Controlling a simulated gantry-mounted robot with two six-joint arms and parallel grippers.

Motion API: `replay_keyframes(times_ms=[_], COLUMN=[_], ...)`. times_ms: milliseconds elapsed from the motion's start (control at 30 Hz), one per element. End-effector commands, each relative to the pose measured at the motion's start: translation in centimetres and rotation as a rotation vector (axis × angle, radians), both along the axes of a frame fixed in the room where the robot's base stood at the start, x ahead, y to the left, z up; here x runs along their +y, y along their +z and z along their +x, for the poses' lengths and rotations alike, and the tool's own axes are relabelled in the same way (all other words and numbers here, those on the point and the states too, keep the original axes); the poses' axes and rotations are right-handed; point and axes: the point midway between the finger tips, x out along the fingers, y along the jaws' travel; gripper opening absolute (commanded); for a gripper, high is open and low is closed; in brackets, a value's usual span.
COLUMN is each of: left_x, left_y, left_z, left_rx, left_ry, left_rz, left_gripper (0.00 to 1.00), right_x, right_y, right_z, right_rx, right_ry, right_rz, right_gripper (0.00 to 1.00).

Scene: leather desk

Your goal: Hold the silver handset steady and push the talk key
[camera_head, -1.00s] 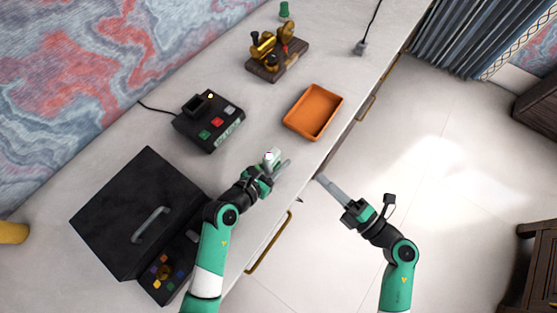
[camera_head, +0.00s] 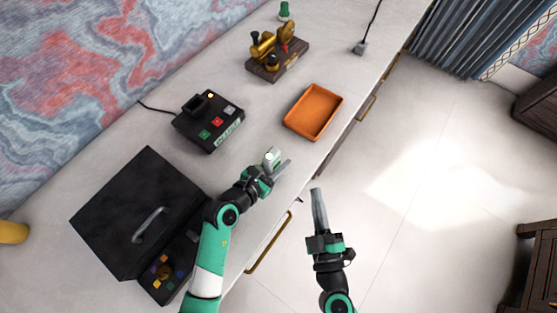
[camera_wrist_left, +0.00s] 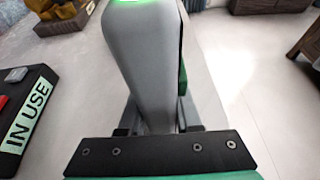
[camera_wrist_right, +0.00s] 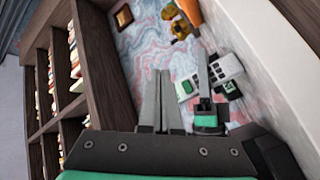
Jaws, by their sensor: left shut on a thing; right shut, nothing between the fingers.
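The silver handset (camera_head: 271,157) is held in my left gripper (camera_head: 267,172) near the front edge of the desk. In the left wrist view the handset (camera_wrist_left: 145,55) is a large grey body between the fingers, with a green glow at its top. In the right wrist view the handset (camera_wrist_right: 226,68) shows a pale face with small keys and a green patch; my left gripper's finger crosses in front of it. I cannot tell which key is the talk key. My right gripper (camera_head: 316,192) is shut and empty, off the desk's front edge, apart from the handset.
A black box with coloured buttons and an IN USE sign (camera_head: 209,120) stands behind. An orange tray (camera_head: 335,95), a brass device on a wooden base (camera_head: 277,68) and a large black case (camera_head: 125,205) are also on the desk. Open floor lies right of the desk.

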Motion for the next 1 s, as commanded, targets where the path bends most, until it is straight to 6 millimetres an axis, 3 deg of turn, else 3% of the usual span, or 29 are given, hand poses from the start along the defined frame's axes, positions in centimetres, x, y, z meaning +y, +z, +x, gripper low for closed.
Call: replay_keyframes(times_ms=[233, 700, 1000], left_x=[0.0, 0.0, 0.0], left_y=[0.0, 0.0, 0.0], left_z=[0.0, 0.0, 0.0], left_rx=[-0.001, -0.001, -0.001], left_ry=[0.000, 0.000, 0.000], left_rz=[-0.001, -0.001, -0.001], left_gripper=[0.00, 0.00, 0.00], right_x=[0.9, 6.0, 6.7], right_y=[0.1, 0.0, 0.0], right_z=[0.8, 5.2, 5.8], right_rx=[-0.002, -0.001, -0.001], right_ry=[0.001, 0.001, -0.001], right_rz=[0.001, -0.002, -0.001], right_gripper=[0.00, 0.00, 0.00])
